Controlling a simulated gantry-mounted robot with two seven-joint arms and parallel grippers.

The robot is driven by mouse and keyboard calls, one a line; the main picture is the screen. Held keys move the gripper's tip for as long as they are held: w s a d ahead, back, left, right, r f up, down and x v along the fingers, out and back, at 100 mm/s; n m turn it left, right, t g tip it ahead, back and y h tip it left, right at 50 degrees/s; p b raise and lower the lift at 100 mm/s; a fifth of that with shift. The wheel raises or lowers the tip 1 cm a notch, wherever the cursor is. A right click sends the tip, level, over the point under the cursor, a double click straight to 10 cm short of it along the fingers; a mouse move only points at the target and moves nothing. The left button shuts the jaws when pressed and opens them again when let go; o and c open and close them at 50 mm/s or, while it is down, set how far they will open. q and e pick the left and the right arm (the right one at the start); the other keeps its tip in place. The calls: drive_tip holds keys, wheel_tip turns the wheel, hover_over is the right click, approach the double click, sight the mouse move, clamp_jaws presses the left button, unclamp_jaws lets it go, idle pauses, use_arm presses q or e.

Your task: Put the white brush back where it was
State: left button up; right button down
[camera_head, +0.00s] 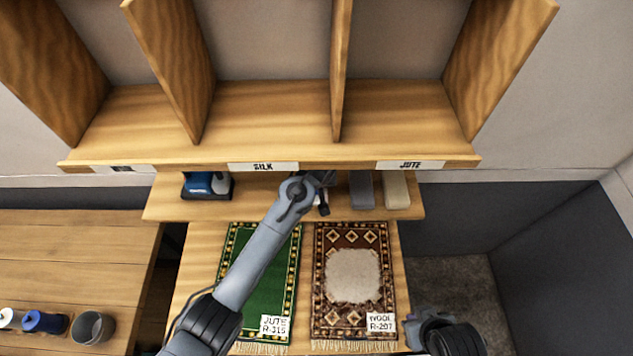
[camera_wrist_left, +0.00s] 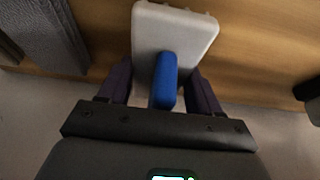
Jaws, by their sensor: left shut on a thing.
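The white brush (camera_wrist_left: 175,28) has a pale body with a blue handle (camera_wrist_left: 165,80). In the left wrist view, the fingers of my left gripper (camera_wrist_left: 164,92) are shut on the blue handle. In the head view, my left gripper (camera_head: 320,192) is over the narrow wooden shelf (camera_head: 265,197), left of a grey block, and hides most of the brush. I cannot tell whether the brush touches the shelf. My right gripper (camera_head: 430,325) is low at the right, beside the rugs; its fingers are not clear.
The shelf also holds a blue-and-black item (camera_head: 206,186), a grey block (camera_head: 361,190) and a beige block (camera_head: 397,190). Labelled cubbies (camera_head: 270,110) rise behind. A green rug (camera_head: 240,255) and a brown rug (camera_head: 353,275) lie in front. A grey cup (camera_head: 92,328) stands lower left.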

use_arm(q)
drive_tip(key=shift+w+f+p, duration=0.1)
drive_tip(key=shift+f+p, duration=0.2)
drive_tip(key=shift+f, duration=0.45)
drive_tip(key=shift+f, duration=0.15)
drive_tip(key=o, duration=0.9)
drive_tip(key=shift+o, duration=0.2)
